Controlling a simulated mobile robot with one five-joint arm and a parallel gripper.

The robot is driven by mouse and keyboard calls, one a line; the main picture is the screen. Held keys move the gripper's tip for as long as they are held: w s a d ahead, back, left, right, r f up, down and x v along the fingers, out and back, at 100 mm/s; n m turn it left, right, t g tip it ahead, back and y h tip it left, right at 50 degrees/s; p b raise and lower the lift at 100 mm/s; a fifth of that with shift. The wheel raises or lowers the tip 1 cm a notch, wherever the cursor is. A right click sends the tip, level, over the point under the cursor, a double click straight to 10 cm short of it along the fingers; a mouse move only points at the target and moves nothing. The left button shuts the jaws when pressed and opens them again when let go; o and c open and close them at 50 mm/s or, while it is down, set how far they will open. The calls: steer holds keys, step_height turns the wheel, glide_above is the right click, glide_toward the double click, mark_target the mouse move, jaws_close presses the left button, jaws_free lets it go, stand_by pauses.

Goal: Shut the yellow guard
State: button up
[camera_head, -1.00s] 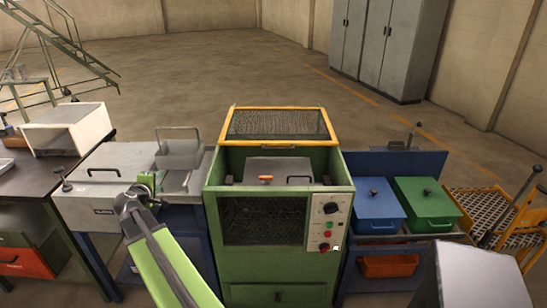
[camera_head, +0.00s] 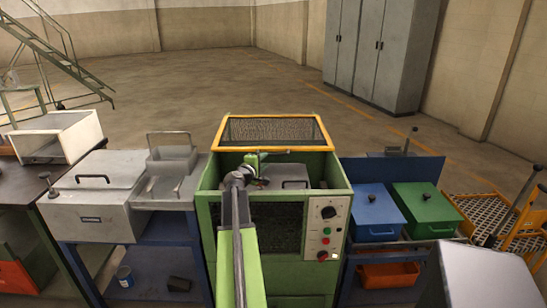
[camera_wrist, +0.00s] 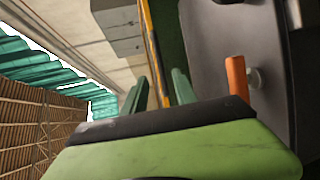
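The yellow guard (camera_head: 275,130) is a yellow-framed dark mesh panel. It stands raised at the top back of the green machine (camera_head: 345,172), leaving the machine's top open. Inside lies a grey lid (camera_head: 290,172) with a dark handle. My gripper (camera_head: 257,167) is over the left part of this opening, in front of the guard's lower edge. In the wrist view my gripper's two green fingers (camera_wrist: 158,92) are apart with nothing held between them. A yellow bar (camera_wrist: 150,50) shows beyond them; whether they touch it cannot be told. An orange handle (camera_wrist: 237,78) is to their right.
A grey bench box (camera_head: 90,205) and an open grey tray (camera_head: 168,180) stand left of the machine. Blue (camera_head: 375,212) and green (camera_head: 425,207) lidded bins stand to its right. A control panel (camera_head: 327,230) is on the machine's front right. Open floor lies behind.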

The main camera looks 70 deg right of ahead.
mark_target(272, 154)
steer(key=d, duration=0.3)
steer(key=d+f+b, duration=0.1)
steer(key=d, duration=0.3)
steer(key=d+f, duration=0.1)
steer(key=d, duration=0.3)
steer(key=shift+s+b, duration=0.1)
steer(key=shift+b, duration=0.2)
jaws_close()
stand_by(0.7)
